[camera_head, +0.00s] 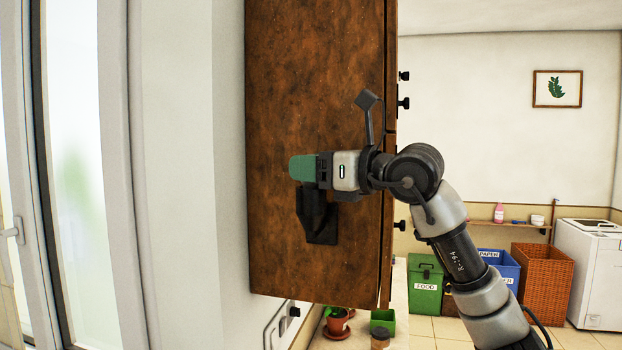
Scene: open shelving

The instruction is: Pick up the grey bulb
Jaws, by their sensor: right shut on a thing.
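My right gripper (324,168) reaches in from the right, pointing left, in front of the brown wooden cabinet side. It is shut on a green, cup-like thing (303,168), which sticks out at its tip. The part of this thing between the fingers is hidden. I cannot make out a grey bulb in this view. My left gripper is not in view.
The tall brown cabinet (300,80) is close behind my right gripper. Below are a potted plant (337,322) and a green square pot (383,320). Green (425,287) and blue (497,267) bins and a wicker basket (542,280) stand at the right.

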